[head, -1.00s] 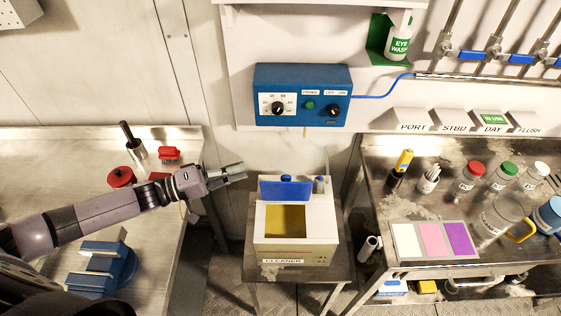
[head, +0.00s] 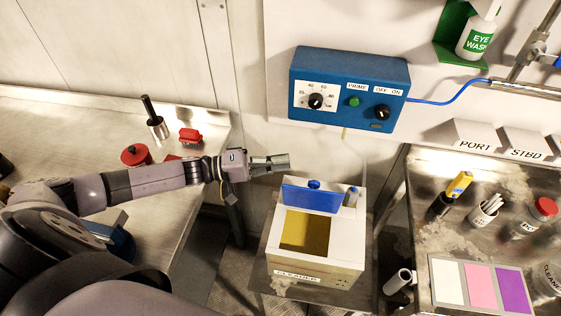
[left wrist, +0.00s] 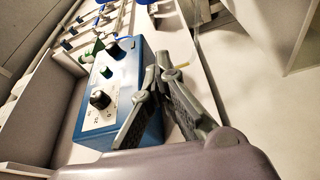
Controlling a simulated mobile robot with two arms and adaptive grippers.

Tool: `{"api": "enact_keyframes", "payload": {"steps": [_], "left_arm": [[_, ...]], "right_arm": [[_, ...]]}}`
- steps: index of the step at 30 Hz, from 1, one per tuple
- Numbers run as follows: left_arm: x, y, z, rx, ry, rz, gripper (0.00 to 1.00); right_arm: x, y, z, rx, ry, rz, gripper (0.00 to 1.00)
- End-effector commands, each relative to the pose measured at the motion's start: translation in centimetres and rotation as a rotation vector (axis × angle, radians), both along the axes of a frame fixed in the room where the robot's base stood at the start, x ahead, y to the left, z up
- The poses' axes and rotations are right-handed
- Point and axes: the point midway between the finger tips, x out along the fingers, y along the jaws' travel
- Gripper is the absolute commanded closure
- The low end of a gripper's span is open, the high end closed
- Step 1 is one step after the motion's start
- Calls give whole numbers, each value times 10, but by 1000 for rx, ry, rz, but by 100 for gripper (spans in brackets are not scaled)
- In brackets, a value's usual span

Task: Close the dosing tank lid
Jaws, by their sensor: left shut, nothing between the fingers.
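The dosing tank (head: 318,268) is a white box labelled CLEANER, standing on a small metal stand in the head view. Its blue lid (head: 312,199) stands upright at the back edge of the opening, with a blue knob on it. The yellowish inside of the tank shows. My left gripper (head: 286,161) is shut and empty, above and to the left of the lid, apart from it. In the left wrist view, its fingers (left wrist: 165,75) show in front of the blue control box; the tank does not show there. My right gripper is not in view.
The blue control box (head: 349,88) hangs on the wall above the tank. A metal bench (head: 60,125) with a red-lidded pot is at left. Another bench (head: 400,240) at right holds a colour card (head: 482,287) and bottles. Air above the tank is clear.

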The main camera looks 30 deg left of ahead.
Motion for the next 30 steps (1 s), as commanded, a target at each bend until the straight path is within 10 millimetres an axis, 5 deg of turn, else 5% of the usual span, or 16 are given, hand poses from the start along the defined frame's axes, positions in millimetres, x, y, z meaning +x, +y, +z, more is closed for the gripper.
{"api": "enact_keyframes", "payload": {"steps": [10, 18, 30], "left_arm": [[42, -64, 8, -4, -1, -2, 100], [6, -69, 0, -2, 2, 0, 100], [1, -70, -3, 0, 0, 0, 100]], "right_arm": [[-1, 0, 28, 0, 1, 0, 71], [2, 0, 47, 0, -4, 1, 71], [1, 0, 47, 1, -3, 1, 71]]}}
